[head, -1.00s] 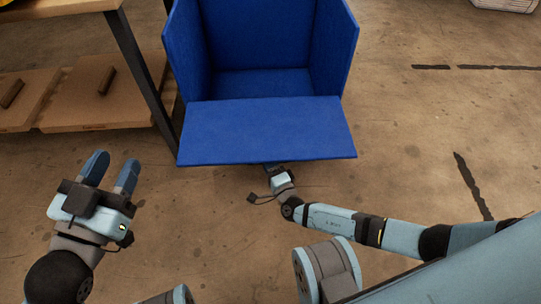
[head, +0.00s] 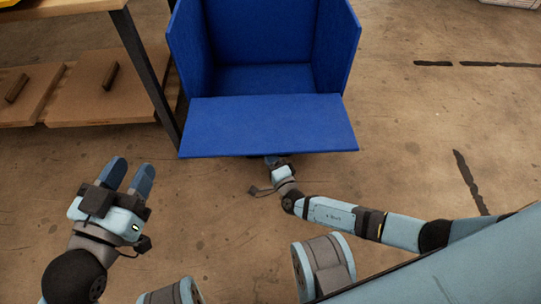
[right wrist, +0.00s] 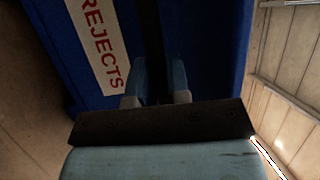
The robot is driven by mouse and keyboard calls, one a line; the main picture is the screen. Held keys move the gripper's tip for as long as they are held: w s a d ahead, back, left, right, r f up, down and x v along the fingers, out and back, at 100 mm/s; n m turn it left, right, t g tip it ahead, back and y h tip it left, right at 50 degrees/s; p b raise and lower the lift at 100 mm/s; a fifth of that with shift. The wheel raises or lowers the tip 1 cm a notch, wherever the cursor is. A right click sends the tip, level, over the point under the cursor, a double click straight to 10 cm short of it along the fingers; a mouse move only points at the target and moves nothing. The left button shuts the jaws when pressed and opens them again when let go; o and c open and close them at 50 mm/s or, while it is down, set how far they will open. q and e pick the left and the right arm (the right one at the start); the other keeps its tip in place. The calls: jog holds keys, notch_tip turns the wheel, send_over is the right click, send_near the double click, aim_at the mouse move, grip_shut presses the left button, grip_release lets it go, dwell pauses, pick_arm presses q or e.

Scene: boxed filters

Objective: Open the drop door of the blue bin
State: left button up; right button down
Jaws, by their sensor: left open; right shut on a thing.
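The blue bin (head: 266,78) stands ahead in the head view, open at the top. Its drop door (head: 268,126) is folded down and out toward me, a flat blue panel along the front. My right gripper (right wrist: 158,78) is shut on a dark bar-like handle (right wrist: 151,35) on the blue door, beside a white "REJECTS" label (right wrist: 98,45) in the right wrist view. My left gripper (head: 130,170) is open and empty, above the floor left of the door, apart from the bin.
A wooden workbench with dark metal legs (head: 146,70) stands close to the bin's left side. The concrete floor (head: 440,130) to the right of the bin is clear, with black tape marks.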

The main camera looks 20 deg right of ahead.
aim_at(271, 150)
notch_tip(271, 150, up, 3)
jog(key=p, duration=0.3)
jog(key=shift+r+g, duration=0.15)
jog(key=shift+g, duration=0.15)
jog(key=shift+w+d+r+p, duration=0.1)
jog(key=shift+r+p, duration=0.3)
jog(key=shift+p, duration=0.2)
jog(key=shift+w+r+p, duration=0.1)
jog(key=shift+r+p, duration=0.5)
jog(key=shift+p, duration=0.05)
pick_arm(q)
jog(key=r+n, duration=0.1)
jog(key=s+r+n, duration=0.1)
jog(key=s+d+r, duration=0.1)
jog(key=r, duration=0.1)
jog(key=shift+n, duration=0.4)
jog(key=shift+r, duration=0.1)
pick_arm(e)
jog(key=c, duration=1.1)
grip_release()
pick_arm(q)
jog(key=shift+a, duration=0.1)
pick_arm(e)
jog(key=shift+f, duration=0.1)
